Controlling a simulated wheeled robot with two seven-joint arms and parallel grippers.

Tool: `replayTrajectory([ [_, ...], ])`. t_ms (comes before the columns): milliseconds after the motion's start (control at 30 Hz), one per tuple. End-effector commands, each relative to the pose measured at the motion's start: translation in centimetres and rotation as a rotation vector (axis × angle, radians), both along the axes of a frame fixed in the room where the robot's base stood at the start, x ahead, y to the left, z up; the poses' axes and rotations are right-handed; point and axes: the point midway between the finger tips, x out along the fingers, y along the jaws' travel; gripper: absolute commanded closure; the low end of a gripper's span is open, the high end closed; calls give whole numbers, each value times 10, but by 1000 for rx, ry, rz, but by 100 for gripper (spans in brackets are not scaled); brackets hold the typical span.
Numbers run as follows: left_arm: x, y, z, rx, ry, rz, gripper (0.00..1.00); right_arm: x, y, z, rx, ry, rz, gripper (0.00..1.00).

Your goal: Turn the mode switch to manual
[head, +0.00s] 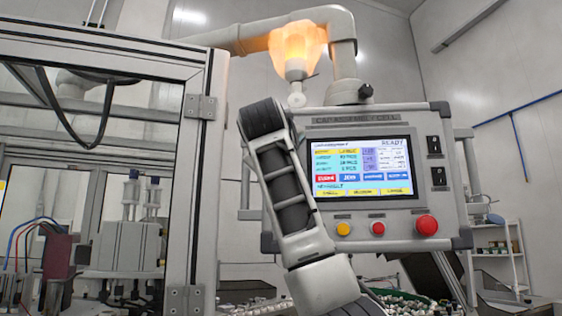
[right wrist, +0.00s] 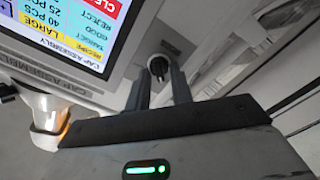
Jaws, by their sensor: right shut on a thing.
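The mode switch (right wrist: 158,65) is a dark round knob on the grey control panel (right wrist: 118,88), beside the screen, in the right wrist view. My right gripper (right wrist: 160,78) is shut on it, with one dark finger on each side. The angle of the knob's pointer and any position labels cannot be read. In the head view the panel (head: 290,240) shows with its lit screen (head: 362,172), but my arm covers its left side and hides the switch and the right gripper. My left gripper is not in view.
Below the screen are a yellow button (head: 343,229), a red button (head: 378,228) and a larger red button (head: 427,225). Black switches (head: 434,146) sit at the panel's right. An orange lamp (head: 296,45) glows above. A framed machine enclosure (head: 195,170) stands left.

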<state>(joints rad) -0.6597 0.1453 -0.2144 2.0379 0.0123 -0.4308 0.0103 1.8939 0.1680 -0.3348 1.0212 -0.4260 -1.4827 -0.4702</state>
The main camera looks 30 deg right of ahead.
Motion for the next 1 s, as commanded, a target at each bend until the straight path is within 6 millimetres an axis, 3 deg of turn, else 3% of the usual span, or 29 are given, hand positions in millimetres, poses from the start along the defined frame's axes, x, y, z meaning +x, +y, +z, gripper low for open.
replayTrajectory([
  [33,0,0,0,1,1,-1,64,0,0,-1,0,3,-1,69],
  [100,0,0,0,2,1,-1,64,0,0,-1,0,2,0,56],
  [533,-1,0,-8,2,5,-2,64,-10,9,-2,-1,-2,1,56],
  [733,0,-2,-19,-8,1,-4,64,-43,38,-4,-2,-5,4,56],
  [1000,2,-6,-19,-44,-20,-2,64,-91,79,-2,-2,-2,3,56],
])
